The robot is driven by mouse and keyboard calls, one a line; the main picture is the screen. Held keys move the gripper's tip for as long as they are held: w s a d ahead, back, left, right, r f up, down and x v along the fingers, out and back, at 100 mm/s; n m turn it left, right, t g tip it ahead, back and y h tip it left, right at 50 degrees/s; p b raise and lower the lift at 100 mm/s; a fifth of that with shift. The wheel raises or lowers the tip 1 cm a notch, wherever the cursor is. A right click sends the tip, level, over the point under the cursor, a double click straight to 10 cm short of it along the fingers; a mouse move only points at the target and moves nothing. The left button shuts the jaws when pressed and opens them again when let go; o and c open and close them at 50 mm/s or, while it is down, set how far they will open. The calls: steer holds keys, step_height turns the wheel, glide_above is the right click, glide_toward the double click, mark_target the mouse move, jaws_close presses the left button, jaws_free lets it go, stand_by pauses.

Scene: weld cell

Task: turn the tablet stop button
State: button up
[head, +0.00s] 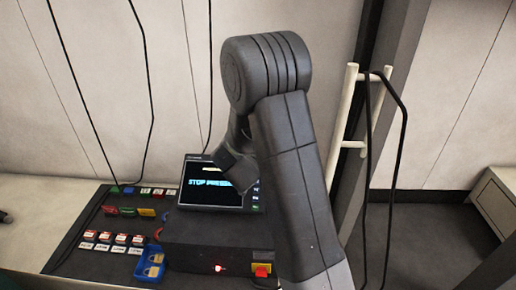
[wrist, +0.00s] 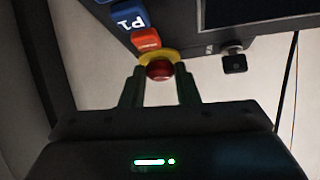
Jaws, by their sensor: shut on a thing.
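The tablet (head: 205,208) stands on the dark bench at the back, and its screen shows cyan text that appears to read "STOP PRESSED". The stop button (wrist: 159,71) is red with a yellow ring behind it, beside the tablet's dark body in the wrist view. My gripper (wrist: 159,76) has one finger on each side of the red button and is shut on it. In the head view my arm covers part of the tablet's right side, and the fingers and the stop button are hidden.
A blue key marked P1 (wrist: 128,16) and an orange-red key (wrist: 146,39) sit beside the button. A blue tray (head: 139,272), labelled tags (head: 112,239) and a red-and-yellow switch (head: 262,270) are on the bench. A pale rack (head: 342,130) with a black cable stands right of my arm.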

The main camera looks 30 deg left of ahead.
steer(key=m+p, duration=0.1)
steer(key=m+h+p, duration=0.1)
steer(key=p, duration=0.1)
steer(key=m+h+p, duration=0.1)
steer(key=shift+s+a+r, duration=0.1)
steer(key=shift+a+r, duration=0.15)
steer(key=shift+r, duration=0.05)
steer(key=m+h+p, duration=0.1)
steer(key=m+p, duration=0.1)
steer(key=shift+a+f+h+p, duration=0.1)
steer(key=shift+f+h+p, duration=0.05)
steer(key=shift+h+p, duration=0.15)
steer(key=shift+f+m, duration=0.15)
steer(key=shift+m, duration=0.25)
steer(key=o, duration=1)
steer(key=shift+s, duration=0.1)
steer(key=p+v, duration=0.1)
steer(key=v, duration=0.5)
steer(key=p+v, duration=0.1)
steer(key=v, duration=0.6)
steer(key=shift+s+a, duration=0.2)
steer(key=shift+s, duration=0.1)
